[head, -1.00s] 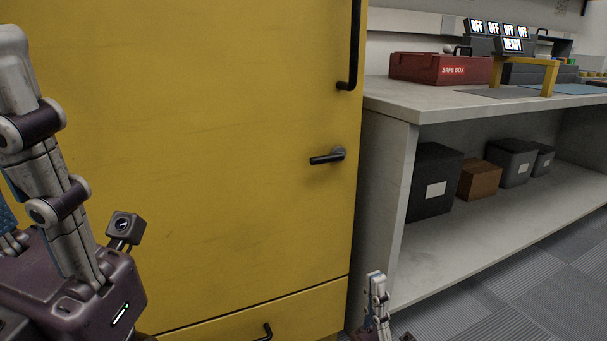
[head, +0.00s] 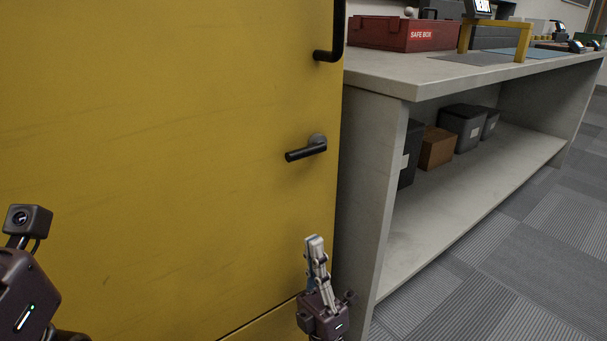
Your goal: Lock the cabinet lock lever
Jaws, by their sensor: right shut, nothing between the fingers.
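The black lock lever (head: 305,150) sits on the yellow cabinet door (head: 150,130), near its right edge. It lies nearly level, its free end pointing left and slightly down, as seen in this tilted view. My right gripper (head: 313,240) is below the lever, fingers together and pointing up. It is shut and empty, apart from the lever. Of my left gripper only the dark housing (head: 22,300) shows at the lower left edge; its fingers are outside the picture.
A black door handle (head: 330,50) is above the lever. A grey workbench (head: 400,85) stands right of the cabinet, with a red safe box (head: 405,34) on top and several bins on its lower shelf. Open carpeted floor (head: 510,240) lies at the right.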

